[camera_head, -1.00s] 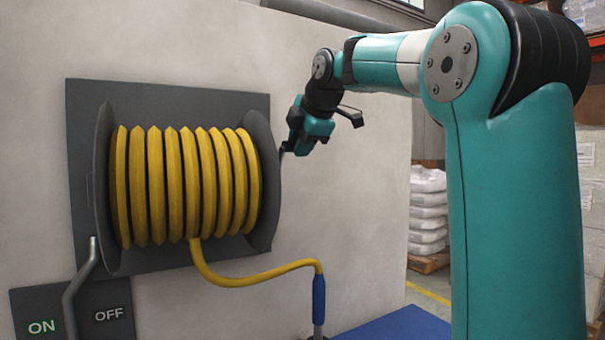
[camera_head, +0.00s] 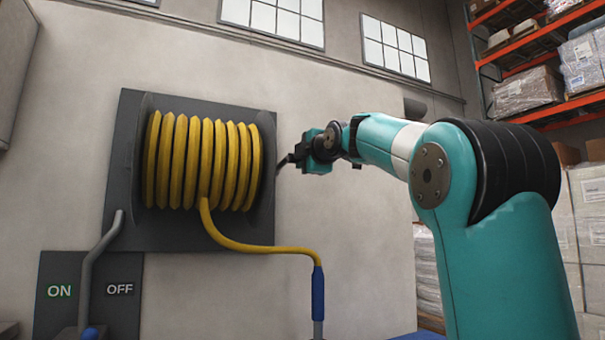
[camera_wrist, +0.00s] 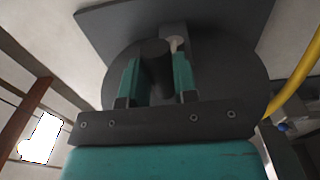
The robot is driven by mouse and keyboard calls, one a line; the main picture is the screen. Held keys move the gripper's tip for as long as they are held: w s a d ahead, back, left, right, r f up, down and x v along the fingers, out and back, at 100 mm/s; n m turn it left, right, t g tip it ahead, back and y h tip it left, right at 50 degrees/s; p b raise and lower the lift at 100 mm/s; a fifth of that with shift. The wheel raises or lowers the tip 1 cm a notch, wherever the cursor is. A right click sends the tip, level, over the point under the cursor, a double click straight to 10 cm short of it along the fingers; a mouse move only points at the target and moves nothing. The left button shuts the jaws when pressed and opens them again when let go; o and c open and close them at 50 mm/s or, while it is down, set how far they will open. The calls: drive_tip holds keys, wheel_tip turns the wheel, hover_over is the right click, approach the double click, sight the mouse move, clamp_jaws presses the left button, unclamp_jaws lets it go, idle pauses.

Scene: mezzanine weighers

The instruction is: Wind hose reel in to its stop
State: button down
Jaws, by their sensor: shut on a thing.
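The hose reel (camera_head: 262,200) is mounted on a dark grey plate on the wall, with yellow hose (camera_head: 190,160) wound around its drum in several turns. The loose hose end hangs from the drum to a blue nozzle (camera_head: 318,290) at lower right. My gripper (camera_head: 292,160) is at the reel's right side. In the wrist view, my gripper (camera_wrist: 156,82) is shut on a dark round crank handle (camera_wrist: 156,65) in front of the reel's grey disc (camera_wrist: 225,85). The far end of the handle is partly hidden by the fingers.
An ON/OFF panel (camera_head: 88,310) is on the wall at lower left, with a bent grey pipe (camera_head: 88,265) in front of it. Pallet racking (camera_head: 540,45) and wrapped stacks (camera_head: 590,220) stand at right.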

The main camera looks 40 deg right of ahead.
drive_tip(key=shift+f+b, duration=0.7)
drive_tip(key=c, duration=0.9)
unclamp_jaws()
drive_tip(key=shift+d, duration=0.1)
drive_tip(key=shift+r, duration=0.1)
drive_tip(key=b+v, duration=0.4)
drive_tip(key=v, duration=1.3)
drive_tip(key=shift+s+a+r, duration=0.15)
drive_tip(key=shift+a, duration=0.05)
